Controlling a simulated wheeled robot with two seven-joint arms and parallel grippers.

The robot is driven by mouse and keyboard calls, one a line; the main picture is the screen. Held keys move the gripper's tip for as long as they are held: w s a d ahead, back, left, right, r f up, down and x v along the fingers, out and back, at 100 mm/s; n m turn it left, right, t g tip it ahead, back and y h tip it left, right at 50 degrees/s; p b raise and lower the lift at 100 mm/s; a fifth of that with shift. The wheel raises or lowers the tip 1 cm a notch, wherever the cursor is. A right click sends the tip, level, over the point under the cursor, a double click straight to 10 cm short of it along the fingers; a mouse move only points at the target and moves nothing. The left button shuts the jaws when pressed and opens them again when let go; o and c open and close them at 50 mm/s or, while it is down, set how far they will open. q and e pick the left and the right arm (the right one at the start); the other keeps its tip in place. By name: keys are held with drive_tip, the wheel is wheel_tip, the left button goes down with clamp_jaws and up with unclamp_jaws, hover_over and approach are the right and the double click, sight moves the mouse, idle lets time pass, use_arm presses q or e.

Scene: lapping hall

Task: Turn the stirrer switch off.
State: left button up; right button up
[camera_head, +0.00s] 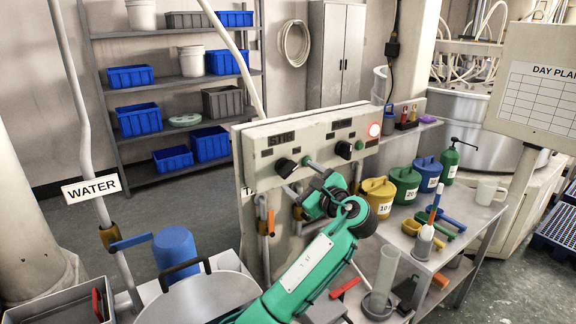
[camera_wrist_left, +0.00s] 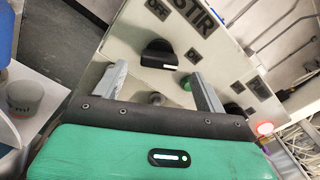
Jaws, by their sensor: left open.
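The stirrer switch is a black rotary knob (camera_head: 286,167) below the STIR label (camera_head: 282,139), on the pale control panel (camera_head: 255,135). It also shows in the left wrist view (camera_wrist_left: 153,50), where its grip bar lies roughly across the picture. An OFF label (camera_wrist_left: 157,10) is above it. I cannot tell its exact setting. My left gripper (camera_head: 300,178) is open in front of the panel, with its fingers pointing at the panel. In the left wrist view the gripper (camera_wrist_left: 158,74) has the knob just beyond and between its fingertips, apart from them. My right gripper is not in view.
A second black knob (camera_head: 343,149) and a red lamp (camera_head: 374,130) are to the right on the panel. A green button (camera_wrist_left: 188,86) is near one finger. Below the panel are pipes with orange handles (camera_head: 268,222). Yellow, green and blue cans (camera_head: 404,184) stand on the right bench.

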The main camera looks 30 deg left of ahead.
sight(291, 171)
use_arm(q)
drive_tip(key=p+x, duration=0.1)
drive_tip(key=x, duration=0.4)
drive_tip(key=shift+w+a, duration=0.15)
drive_tip(key=shift+a, duration=0.2)
drive_tip(key=shift+w+a, duration=0.15)
drive_tip(key=shift+a, duration=0.25)
drive_tip(key=c, duration=1)
